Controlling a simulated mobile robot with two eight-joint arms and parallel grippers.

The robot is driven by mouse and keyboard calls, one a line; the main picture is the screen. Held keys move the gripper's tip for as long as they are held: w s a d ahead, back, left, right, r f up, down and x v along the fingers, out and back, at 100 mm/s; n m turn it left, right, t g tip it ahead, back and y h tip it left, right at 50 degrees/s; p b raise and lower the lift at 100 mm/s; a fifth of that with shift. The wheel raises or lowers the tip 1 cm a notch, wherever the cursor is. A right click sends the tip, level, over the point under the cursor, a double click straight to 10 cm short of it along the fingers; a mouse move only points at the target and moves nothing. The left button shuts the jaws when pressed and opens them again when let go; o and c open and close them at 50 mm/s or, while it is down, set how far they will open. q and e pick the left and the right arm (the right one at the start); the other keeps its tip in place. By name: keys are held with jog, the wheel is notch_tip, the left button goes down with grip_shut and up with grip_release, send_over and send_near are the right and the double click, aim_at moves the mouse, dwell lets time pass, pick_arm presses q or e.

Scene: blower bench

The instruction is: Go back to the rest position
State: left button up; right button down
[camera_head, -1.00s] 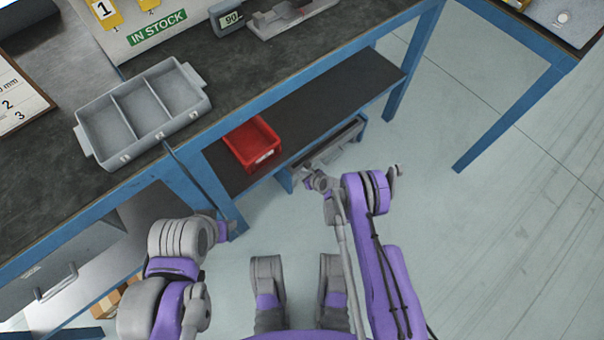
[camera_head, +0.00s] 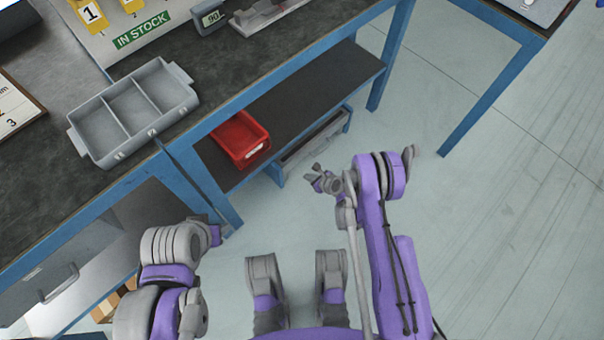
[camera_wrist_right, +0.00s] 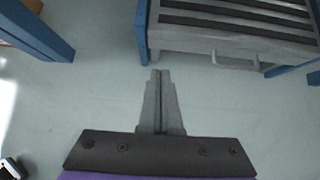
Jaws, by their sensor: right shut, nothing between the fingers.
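My right gripper (camera_head: 318,178) shows in the head view in front of the bench, over the floor, below and right of the red bin. In the right wrist view its fingers (camera_wrist_right: 156,75) are together with nothing between them, pointing over bare floor. My right arm (camera_head: 380,230) is bent, purple and grey. My left arm (camera_head: 170,260) is folded at the lower left of the head view. The end of the left arm is partly hidden behind its own links, and its fingers cannot be made out.
The workbench (camera_head: 60,215) carries a grey three-compartment tray (camera_head: 168,120) near its front edge. A red bin (camera_head: 240,138) sits on the lower shelf (camera_head: 310,90). A low grey slatted unit (camera_wrist_right: 230,38) stands ahead of the right gripper.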

jog(key=shift+v, duration=0.75)
